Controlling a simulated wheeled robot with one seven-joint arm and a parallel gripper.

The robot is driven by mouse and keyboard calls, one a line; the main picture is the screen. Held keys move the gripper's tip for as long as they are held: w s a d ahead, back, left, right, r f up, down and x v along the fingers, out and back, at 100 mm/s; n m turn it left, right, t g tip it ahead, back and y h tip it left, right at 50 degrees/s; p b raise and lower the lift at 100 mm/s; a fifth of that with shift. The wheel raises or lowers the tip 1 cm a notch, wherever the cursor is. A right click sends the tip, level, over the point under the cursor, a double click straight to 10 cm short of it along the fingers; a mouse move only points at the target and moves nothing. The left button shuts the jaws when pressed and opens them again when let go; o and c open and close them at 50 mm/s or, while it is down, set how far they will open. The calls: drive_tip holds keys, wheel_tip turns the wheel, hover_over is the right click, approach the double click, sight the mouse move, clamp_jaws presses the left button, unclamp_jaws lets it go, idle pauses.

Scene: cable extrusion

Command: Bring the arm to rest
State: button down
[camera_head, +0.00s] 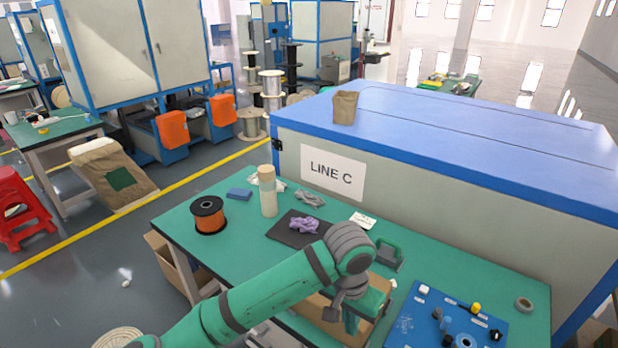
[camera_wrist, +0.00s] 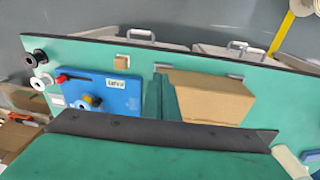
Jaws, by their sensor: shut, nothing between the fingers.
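My green and grey arm reaches in from the lower left in the head view, with its grey joint over the green worktable (camera_head: 455,270). My gripper (camera_head: 342,312) hangs below that joint, over an open cardboard box (camera_head: 365,331). It is shut and empty; its fingertips are small and partly hidden by the arm. In the wrist view, a green surface with a dark edge fills the lower part. Beyond it are the cardboard box (camera_wrist: 215,100) and a blue panel (camera_wrist: 115,92) on the table.
A blue board (camera_head: 410,325) with knobs is at right. The LINE C machine (camera_head: 420,195) stands behind the table.

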drive_tip(key=w+d+r+n+t+h, duration=0.1)
drive_tip(key=d+r+t+h, duration=0.15)
drive_tip(key=d+h, duration=0.6)
drive_tip(key=d+r+n+t+h, duration=0.1)
drive_tip(key=d+r+t+h, duration=0.15)
drive_tip(key=d, duration=1.15)
drive_tip(key=s+a+f+n+t+y, duration=0.45)
drive_tip(key=a+f+n+t, duration=0.2)
drive_tip(key=a, duration=0.25)
drive_tip(key=s+a+f+n+t+y, duration=0.4)
drive_tip(key=s+a+f+n+t, duration=0.15)
drive_tip(key=a+f, duration=0.3)
drive_tip(key=s+a+m+g+y, duration=0.1)
drive_tip(key=s+a+m+y, duration=0.1)
drive_tip(key=s+a, duration=0.5)
drive_tip(key=s+a+m+y, duration=0.1)
drive_tip(key=s+a+m, duration=0.3)
drive_tip(key=s, duration=1.1)
drive_tip(key=a, duration=0.3)
drive_tip(key=shift+a+f+m+g+y, duration=0.3)
drive_tip(key=shift+f+g+y, duration=0.05)
drive_tip(key=shift+f+g, duration=0.05)
drive_tip(key=shift+s, duration=0.1)
